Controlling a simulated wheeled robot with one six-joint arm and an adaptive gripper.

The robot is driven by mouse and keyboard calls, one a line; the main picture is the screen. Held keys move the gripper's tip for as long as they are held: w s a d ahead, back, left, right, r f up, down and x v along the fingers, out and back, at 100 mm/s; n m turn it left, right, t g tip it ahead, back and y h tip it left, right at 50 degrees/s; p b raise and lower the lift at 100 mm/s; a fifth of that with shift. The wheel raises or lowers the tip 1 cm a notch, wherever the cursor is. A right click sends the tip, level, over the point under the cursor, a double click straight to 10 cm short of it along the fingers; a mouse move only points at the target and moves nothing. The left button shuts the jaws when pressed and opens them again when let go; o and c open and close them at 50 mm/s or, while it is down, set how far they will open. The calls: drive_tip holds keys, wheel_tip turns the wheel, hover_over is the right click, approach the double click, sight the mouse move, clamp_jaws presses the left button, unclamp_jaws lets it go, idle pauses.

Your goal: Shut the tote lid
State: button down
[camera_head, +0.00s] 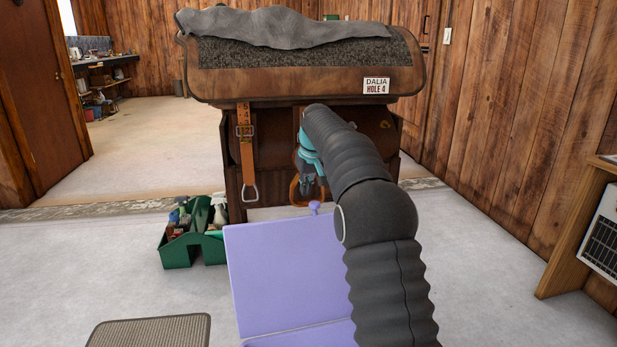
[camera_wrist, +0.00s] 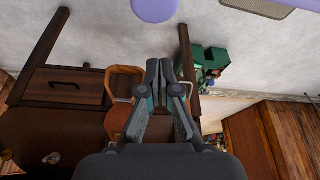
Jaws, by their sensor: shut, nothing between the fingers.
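The lilac tote lid (camera_head: 285,275) stands raised, its broad face toward the head camera, with a small round knob (camera_head: 314,207) at its top edge. A strip of the lilac tote (camera_head: 305,338) shows below the lid at the bottom edge; the rest is out of frame. My gripper (camera_head: 313,190) is just above the knob in the head view, partly hidden by my arm. In the wrist view my gripper (camera_wrist: 159,66) has its fingers together and empty. A rounded lilac part, seemingly the knob (camera_wrist: 154,8), shows beyond the fingertips, apart from them.
A saddle rack (camera_head: 300,85) with a saddle and grey cloth stands behind the lid, its strap and stirrup (camera_head: 249,175) hanging down. A green caddy (camera_head: 180,250) with bottles sits left of the lid. A grey mat (camera_head: 150,332) lies front left. Floor at right is clear up to a wooden desk (camera_head: 580,225).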

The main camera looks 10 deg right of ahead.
drive_tip(key=shift+s+d+f+b, duration=0.15)
drive_tip(key=shift+s, duration=0.45)
drive_tip(key=shift+s+d+f+b, duration=0.1)
drive_tip(key=shift+s+d+b, duration=0.1)
drive_tip(key=shift+s, duration=0.45)
drive_tip(key=shift+s+d+f+b, duration=0.1)
drive_tip(key=shift+s+f+b, duration=0.05)
drive_tip(key=shift+s, duration=0.45)
drive_tip(key=shift+d, duration=0.1)
